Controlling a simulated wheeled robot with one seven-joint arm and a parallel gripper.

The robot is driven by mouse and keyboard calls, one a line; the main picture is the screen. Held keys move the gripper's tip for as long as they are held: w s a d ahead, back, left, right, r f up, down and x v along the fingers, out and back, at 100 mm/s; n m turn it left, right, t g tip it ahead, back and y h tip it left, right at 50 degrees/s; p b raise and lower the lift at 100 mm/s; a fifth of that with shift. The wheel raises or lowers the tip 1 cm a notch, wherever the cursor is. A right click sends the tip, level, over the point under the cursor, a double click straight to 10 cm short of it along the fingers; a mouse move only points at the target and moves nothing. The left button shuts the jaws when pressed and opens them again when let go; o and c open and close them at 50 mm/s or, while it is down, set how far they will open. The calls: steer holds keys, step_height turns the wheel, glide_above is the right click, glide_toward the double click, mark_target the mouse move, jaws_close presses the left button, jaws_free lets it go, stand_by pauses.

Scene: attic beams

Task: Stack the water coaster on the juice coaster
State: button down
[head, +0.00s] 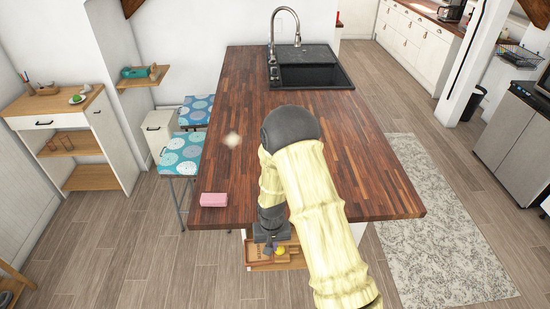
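I cannot make out the water coaster or the juice coaster in the head view. My pale yellow arm reaches over the near edge of the wooden counter (340,150). My dark gripper (269,246) hangs just off that edge, above or in front of a brown wooden tray or drawer (263,267). Small items lie there, including a yellow round thing (281,250). The fingers are too small and dark to show whether they are open or shut. My arm hides part of the counter and of the tray area.
A pink block (213,200) lies at the counter's near left corner. A black sink (312,76) is at the far end. Stools with blue seats (181,154) stand left. The counter's left middle is largely clear.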

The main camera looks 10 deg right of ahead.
steer(key=w+d+f+b, duration=0.1)
steer(key=d+f, duration=0.3)
steer(key=d, duration=0.5)
steer(key=shift+w+b, duration=0.3)
steer(key=shift+b, duration=0.6)
